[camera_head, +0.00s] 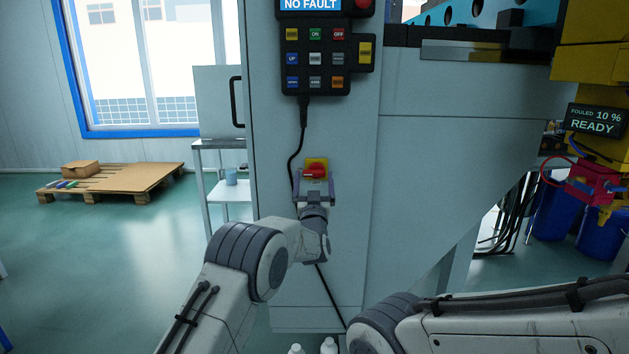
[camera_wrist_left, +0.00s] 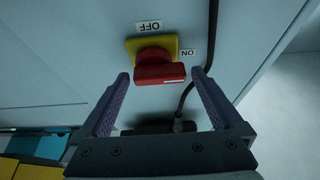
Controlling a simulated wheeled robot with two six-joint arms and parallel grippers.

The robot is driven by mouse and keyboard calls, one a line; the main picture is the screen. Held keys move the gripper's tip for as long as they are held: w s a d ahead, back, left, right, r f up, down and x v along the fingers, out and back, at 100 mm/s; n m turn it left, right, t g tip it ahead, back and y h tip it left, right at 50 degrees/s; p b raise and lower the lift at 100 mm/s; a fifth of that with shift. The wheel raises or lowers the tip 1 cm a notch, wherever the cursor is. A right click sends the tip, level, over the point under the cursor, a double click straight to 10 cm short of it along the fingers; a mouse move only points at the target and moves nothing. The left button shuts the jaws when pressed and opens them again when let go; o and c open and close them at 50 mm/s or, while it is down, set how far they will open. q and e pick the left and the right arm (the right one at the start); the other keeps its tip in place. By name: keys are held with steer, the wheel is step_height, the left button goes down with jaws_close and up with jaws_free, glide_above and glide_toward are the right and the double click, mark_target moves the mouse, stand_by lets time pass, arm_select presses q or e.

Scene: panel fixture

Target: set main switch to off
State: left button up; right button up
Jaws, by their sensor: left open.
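The main switch has a red rotary handle (camera_wrist_left: 158,72) on a yellow plate (camera_wrist_left: 134,47), fixed to the grey cabinet front. In the left wrist view, an upside-down OFF label (camera_wrist_left: 149,27) is above the plate and an ON label (camera_wrist_left: 187,54) is to its right. The handle's bar lies roughly level across that view, toward the ON side. The switch also shows in the head view (camera_head: 316,169). My left gripper (camera_wrist_left: 160,76) is open, one finger on each side of the handle, with gaps visible. In the head view it is just below the switch (camera_head: 314,188). My right gripper is out of view.
A button pendant (camera_head: 317,58) hangs above the switch, its black cable (camera_head: 299,150) running down left of the switch. A white trolley (camera_head: 220,190) stands left of the cabinet, and a pallet (camera_head: 115,180) lies on the floor. A machine with a READY display (camera_head: 594,122) is right.

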arm_select(q)
steer(key=c, duration=1.2)
steer(key=shift+o, duration=0.2)
